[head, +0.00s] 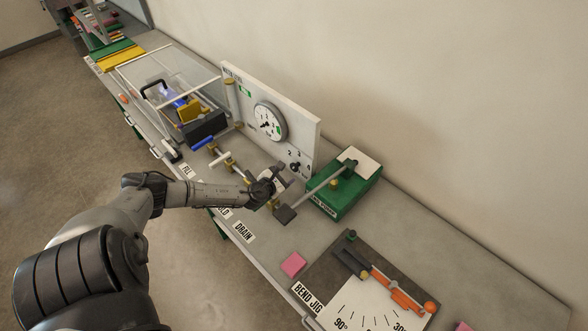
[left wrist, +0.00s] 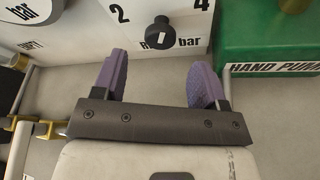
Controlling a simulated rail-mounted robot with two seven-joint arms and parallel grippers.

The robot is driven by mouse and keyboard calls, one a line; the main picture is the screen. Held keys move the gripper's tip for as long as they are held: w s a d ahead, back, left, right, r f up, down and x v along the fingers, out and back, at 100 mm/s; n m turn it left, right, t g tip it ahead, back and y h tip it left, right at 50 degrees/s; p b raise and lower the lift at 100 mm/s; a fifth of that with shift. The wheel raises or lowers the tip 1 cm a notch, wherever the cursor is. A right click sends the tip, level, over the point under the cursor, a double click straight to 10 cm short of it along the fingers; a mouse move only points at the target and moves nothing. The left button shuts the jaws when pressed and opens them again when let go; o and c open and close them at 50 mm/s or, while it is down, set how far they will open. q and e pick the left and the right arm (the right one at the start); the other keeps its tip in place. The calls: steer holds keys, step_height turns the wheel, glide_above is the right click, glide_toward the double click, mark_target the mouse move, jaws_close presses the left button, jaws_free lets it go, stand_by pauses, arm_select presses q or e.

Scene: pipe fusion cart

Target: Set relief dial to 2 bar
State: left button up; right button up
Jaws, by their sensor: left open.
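The relief dial is a small black knob (head: 295,167) low on the white panel (head: 314,142), with numbers around it. In the left wrist view the black knob (left wrist: 158,33) stands out from the panel, between and beyond the fingers, with "2" at its upper left, "4" at its upper right and "bar" beside it. A white pointer mark shows on the knob, roughly upright. My left gripper (head: 281,178) is open and empty in front of the knob, apart from it. Its purple fingers also show in the left wrist view (left wrist: 160,80). My right gripper is not in view.
A round gauge (head: 270,121) is on the panel left of the knob. The green hand pump (head: 345,195) with its lever stands close on the right. Valve handles (head: 220,159) lie left of my gripper. A pink block (head: 293,264) and the bend jig (head: 340,262) are nearer the front.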

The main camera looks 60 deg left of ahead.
mark_target(293, 168)
arm_select(q)
steer(key=shift+b+x, duration=0.6)
steer(key=shift+x, duration=2.55)
steer(key=c, duration=0.9)
